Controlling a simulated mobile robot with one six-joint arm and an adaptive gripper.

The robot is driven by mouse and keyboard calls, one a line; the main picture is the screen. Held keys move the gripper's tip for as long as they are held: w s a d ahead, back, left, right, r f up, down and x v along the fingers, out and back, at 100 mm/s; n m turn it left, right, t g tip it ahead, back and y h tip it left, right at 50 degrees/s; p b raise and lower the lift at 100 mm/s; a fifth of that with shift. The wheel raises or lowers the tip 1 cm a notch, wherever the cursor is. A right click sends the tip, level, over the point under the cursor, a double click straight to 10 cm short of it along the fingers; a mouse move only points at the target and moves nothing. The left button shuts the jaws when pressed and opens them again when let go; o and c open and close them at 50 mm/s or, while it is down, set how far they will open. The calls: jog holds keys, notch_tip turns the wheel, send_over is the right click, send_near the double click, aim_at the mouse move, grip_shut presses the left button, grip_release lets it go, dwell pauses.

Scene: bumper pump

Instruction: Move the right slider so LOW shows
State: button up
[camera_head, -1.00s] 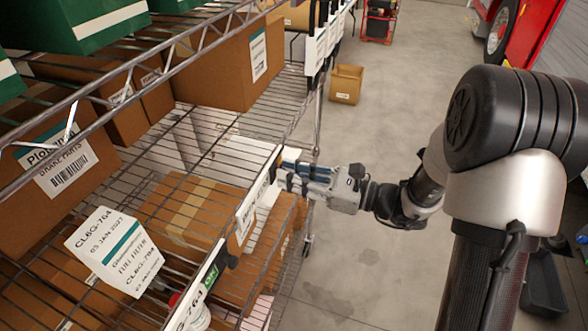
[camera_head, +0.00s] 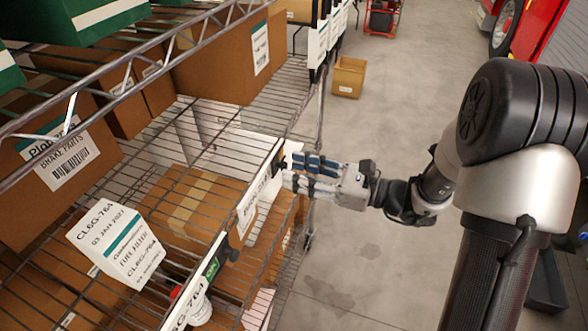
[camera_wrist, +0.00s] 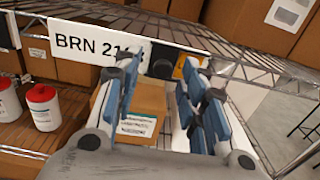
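My gripper (camera_head: 290,170) is at the shelf's front edge in the head view, fingers pointing left at the label strip. In the wrist view its fingers (camera_wrist: 163,85) are apart, one on each side of a small black slider block (camera_wrist: 162,60). The block sits on the white label strip (camera_wrist: 75,38) reading "BRN 21…", the end of which is covered. A yellow-orange patch (camera_wrist: 180,67) shows just right of the block, partly behind the right finger; no word on it is readable. I cannot tell whether a finger touches the block.
Another black slider (camera_head: 226,251) with a green patch beside it is nearer on the shelf edge in the head view. A white fuel filter card (camera_head: 117,243) stands on the wire shelf. Cartons and red-capped white bottles (camera_wrist: 42,107) are below.

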jog(key=v, duration=1)
jog(key=shift+d, duration=0.3)
jog(key=shift+s+a+r, duration=0.1)
jog(key=shift+s, duration=0.05)
jog(key=s+a+r+n+g+h, duration=0.1)
jog(key=s+a+n+g+h, duration=0.25)
jog(key=s+n, duration=0.3)
jog(key=s+a+n+g+h, duration=0.3)
jog(key=s+n+g+h, duration=0.15)
jog(key=s, duration=0.35)
jog(key=s+d+r+n+t+h, duration=0.3)
jog(key=s+d+n+t+h, duration=0.2)
jog(key=d+n+h, duration=0.4)
jog(key=shift+d+r+n+t, duration=0.25)
jog(key=shift+d+n+t, duration=0.25)
jog(key=shift+n+t, duration=0.4)
